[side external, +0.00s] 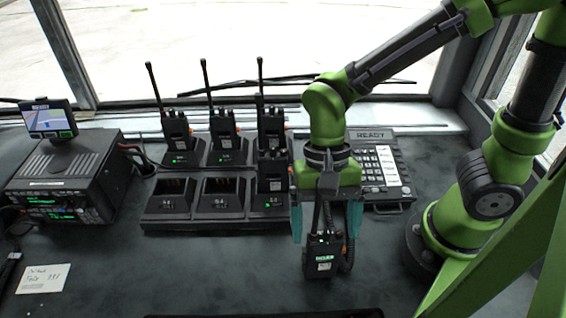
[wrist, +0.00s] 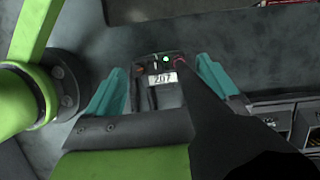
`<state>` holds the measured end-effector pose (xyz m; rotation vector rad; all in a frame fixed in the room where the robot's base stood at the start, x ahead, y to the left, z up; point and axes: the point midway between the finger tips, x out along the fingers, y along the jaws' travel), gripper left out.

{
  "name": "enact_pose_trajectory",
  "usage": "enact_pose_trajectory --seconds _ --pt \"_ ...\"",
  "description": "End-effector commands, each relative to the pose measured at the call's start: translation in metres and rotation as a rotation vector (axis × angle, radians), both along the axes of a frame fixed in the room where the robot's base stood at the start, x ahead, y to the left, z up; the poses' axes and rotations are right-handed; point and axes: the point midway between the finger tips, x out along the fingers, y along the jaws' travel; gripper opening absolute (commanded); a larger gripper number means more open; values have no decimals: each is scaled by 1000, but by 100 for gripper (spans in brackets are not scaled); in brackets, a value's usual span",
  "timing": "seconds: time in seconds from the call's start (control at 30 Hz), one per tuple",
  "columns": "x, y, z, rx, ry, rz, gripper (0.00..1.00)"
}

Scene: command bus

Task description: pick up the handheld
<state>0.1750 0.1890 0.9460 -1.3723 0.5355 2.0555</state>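The handheld (side external: 320,258) is a black radio standing on the dark counter in front of the charger, below my gripper (side external: 325,236). It has a small green light and a pale label. In the wrist view the handheld (wrist: 163,92) shows from above, with a "207" tag and a thick black antenna rising towards the camera. The teal fingers of my gripper (wrist: 160,66) are open, one on each side of it, with gaps showing. My gripper points down, and its body hides part of the antenna in the side view.
A charger (side external: 165,208) behind and left holds several upright radios with tall antennas; some front slots are empty. A keypad unit (side external: 375,165) sits behind right. A console box (side external: 65,185) with a screen and a paper note (side external: 43,279) are at left. The front middle counter is mostly clear.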

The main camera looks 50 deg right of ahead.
Motion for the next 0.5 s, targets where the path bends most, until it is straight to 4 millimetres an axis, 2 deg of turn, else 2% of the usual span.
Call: enact_pose_trajectory --seconds 0.03,0.07,0.5 --pt "0 0 0 1 -1 0 78" --pt "0 0 0 1 -1 0 74" --pt "0 0 1 1 -1 0 6"
